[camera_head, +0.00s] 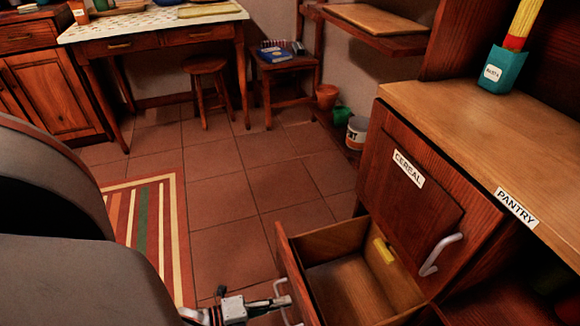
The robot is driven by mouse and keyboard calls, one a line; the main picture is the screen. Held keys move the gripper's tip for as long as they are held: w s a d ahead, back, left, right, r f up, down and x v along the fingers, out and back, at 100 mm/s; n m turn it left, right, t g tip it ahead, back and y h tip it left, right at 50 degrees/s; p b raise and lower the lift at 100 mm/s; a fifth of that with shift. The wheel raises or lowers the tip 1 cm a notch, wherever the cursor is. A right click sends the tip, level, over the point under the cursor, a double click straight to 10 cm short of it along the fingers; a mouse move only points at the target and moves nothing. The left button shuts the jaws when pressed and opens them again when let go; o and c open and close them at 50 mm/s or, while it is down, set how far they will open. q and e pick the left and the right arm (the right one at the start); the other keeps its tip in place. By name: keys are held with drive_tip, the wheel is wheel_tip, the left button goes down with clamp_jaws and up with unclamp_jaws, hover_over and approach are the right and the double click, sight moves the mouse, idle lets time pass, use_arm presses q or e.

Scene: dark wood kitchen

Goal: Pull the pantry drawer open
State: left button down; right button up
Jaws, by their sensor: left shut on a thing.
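The pantry drawer (345,237) stands out from the cabinet at the bottom centre, below a closed front labelled CEREAL (408,168). Its wooden inside shows, with a small yellow item (384,250) near the back. My left gripper (280,298) is at the outer side of the drawer front, shut on the pale drawer handle (286,312). The drawer front and frame edge partly hide the handle. My right gripper is not in view.
The cabinet counter (450,115) carries a PANTRY label (517,207) and a teal pot (503,70). Tiled floor (235,205) and a striped rug (145,225) lie left of the drawer. A stool (207,66), table (150,22) and bucket (356,133) stand farther back.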

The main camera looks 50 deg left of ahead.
use_arm(q)
drive_tip(key=c, duration=2.2)
unclamp_jaws()
drive_tip(key=shift+s, duration=0.1)
drive_tip(key=v, duration=1.2)
drive_tip(key=shift+d, duration=0.1)
